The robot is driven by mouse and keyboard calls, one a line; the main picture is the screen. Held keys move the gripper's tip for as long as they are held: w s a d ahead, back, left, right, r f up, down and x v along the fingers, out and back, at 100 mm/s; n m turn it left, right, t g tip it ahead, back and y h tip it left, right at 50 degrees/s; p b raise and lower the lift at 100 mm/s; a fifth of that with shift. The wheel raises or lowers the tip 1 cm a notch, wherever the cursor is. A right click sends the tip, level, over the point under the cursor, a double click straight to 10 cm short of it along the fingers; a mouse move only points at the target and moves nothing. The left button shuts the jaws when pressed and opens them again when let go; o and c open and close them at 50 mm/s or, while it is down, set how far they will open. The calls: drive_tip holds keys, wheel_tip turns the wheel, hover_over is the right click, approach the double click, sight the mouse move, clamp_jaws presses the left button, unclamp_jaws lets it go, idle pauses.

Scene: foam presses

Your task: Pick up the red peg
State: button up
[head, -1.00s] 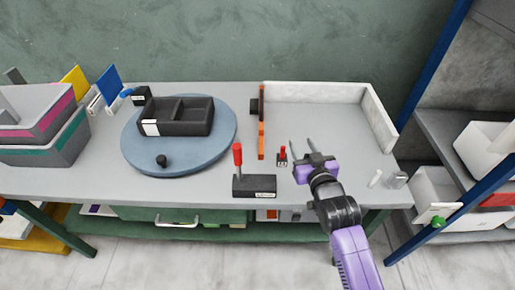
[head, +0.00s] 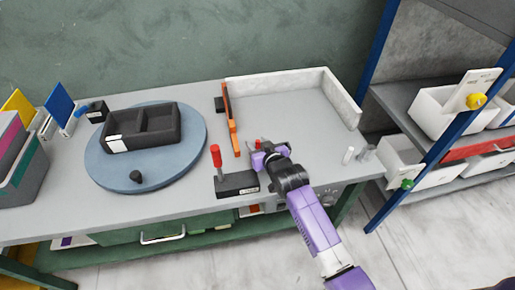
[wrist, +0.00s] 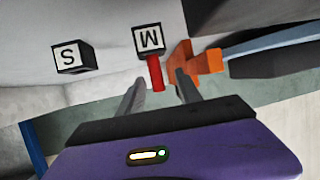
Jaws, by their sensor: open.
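In the wrist view, the red peg (wrist: 156,73) stands out from a small dark block with a white face marked with a letter like M (wrist: 149,40). The two grey fingers of my gripper (wrist: 160,85) are apart, with the peg showing between them near their tips. I cannot tell whether either finger touches it. In the head view, my gripper (head: 262,148) is low over the table beside the orange bar, and mostly hides the small peg and its block.
A red-handled lever (head: 215,157) stands on a black base (head: 237,184) just left of my gripper. The orange bar (head: 229,118) is close behind. A blue turntable (head: 190,165) carries a black divided tray (head: 165,141). A white-walled area (head: 343,98) lies behind right. A block marked S (wrist: 70,57) shows in the wrist view.

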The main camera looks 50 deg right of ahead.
drive_tip(key=shift+x, duration=1.85)
drive_tip(key=shift+s+d+f, duration=0.1)
clamp_jaws()
